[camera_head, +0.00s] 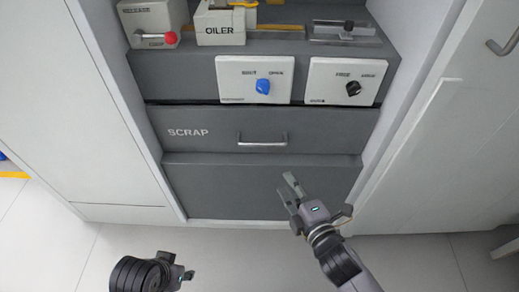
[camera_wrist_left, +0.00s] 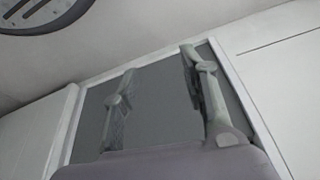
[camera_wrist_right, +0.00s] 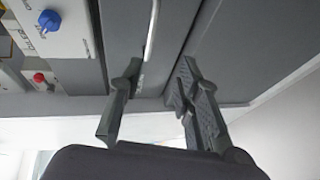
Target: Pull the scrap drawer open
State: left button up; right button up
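The scrap drawer (camera_head: 330,123) is a wide dark grey front with the white label SCRAP at its left. Only a thin dark gap shows along its top edge; it looks shut. Its pale bar handle (camera_head: 262,142) sits at the middle and shows as a light strip in the right wrist view (camera_wrist_right: 151,35). My right gripper (camera_head: 287,185) is open and empty, below and a little right of the handle, apart from it. My left gripper (camera_head: 187,274) is low at the left, far from the drawer. The left wrist view shows its fingers (camera_wrist_left: 155,75) apart and empty.
Above the drawer are two white panels with a blue knob (camera_head: 263,86) and a black knob (camera_head: 353,88). The shelf holds an oiler box (camera_head: 220,27) and a box with a red ball (camera_head: 170,38). Pale cabinet walls flank the drawer. The floor in front is clear.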

jog(key=b, duration=0.3)
send_near(264, 146)
jog(key=x, duration=0.5)
jog(key=shift+w+a+f, duration=0.1)
jog(key=shift+w+f, duration=0.1)
jog(key=shift+w, duration=0.05)
jog(key=x, duration=0.4)
jog(key=shift+w+a+b, duration=0.1)
jog(key=shift+w+b, duration=0.1)
jog(key=shift+b, duration=0.1)
pick_arm(q)
jog(key=w+d+r+t+h, duration=0.1)
jog(key=w+r+t, duration=0.1)
jog(key=w, duration=0.4)
jog(key=shift+d+r+t, duration=0.25)
jog(key=shift+d+t, duration=0.15)
jog(key=shift+t, duration=0.5)
pick_arm(e)
jog(key=shift+w+a, duration=0.2)
jog(key=shift+w, duration=0.1)
jog(key=shift+c, duration=0.3)
grip_shut()
